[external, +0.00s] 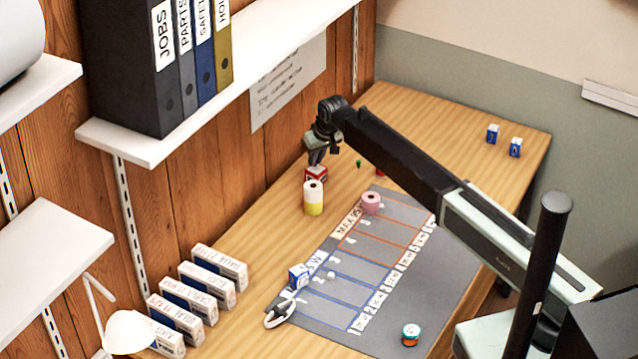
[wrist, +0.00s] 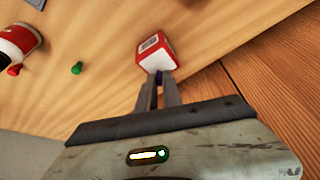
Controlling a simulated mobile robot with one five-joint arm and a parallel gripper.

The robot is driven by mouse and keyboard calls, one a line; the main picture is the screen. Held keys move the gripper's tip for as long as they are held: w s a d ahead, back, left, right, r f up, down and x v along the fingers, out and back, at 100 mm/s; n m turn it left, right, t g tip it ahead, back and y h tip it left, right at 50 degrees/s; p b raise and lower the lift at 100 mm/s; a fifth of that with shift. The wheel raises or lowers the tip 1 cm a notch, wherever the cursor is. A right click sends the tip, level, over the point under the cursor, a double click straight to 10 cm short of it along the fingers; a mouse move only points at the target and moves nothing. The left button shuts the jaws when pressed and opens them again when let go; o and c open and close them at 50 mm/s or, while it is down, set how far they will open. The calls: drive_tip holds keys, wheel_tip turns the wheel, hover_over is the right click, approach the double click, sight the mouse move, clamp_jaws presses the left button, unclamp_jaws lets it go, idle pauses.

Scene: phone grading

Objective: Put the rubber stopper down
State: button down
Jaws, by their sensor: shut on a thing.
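My gripper (wrist: 158,84) is shut on a small dark blue or purple piece, the rubber stopper (wrist: 158,76), at its fingertips. Most of the stopper is hidden between the fingers. A red and white box (wrist: 155,47) is right beyond the fingertips in the wrist view. In the external view my gripper (external: 317,161) points down just over this box (external: 316,175) near the wooden wall. I cannot tell whether the stopper touches the box. A small green stopper (wrist: 76,68) and a small red one (wrist: 14,70) lie on the table to the left in the wrist view.
A pink roll (external: 371,202) stands at the far edge of the grey mat (external: 420,290). A red and white item (wrist: 18,42) lies at the wrist view's left.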

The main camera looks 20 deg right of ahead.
drive_tip(key=shift+r, duration=0.1)
drive_tip(key=c, duration=1.9)
unclamp_jaws()
drive_tip(key=shift+f, duration=0.25)
drive_tip(key=shift+c, duration=0.2)
drive_tip(key=o, duration=0.4)
drive_tip(key=shift+o, duration=0.2)
drive_tip(key=shift+r, duration=0.15)
drive_tip(key=shift+r+p, duration=0.25)
drive_tip(key=shift+p, duration=0.15)
drive_tip(key=p+v, duration=1)
drive_tip(key=v, duration=0.1)
drive_tip(key=shift+s+r+p, duration=0.25)
drive_tip(key=shift+s+p, duration=0.05)
drive_tip(key=shift+p, duration=0.1)
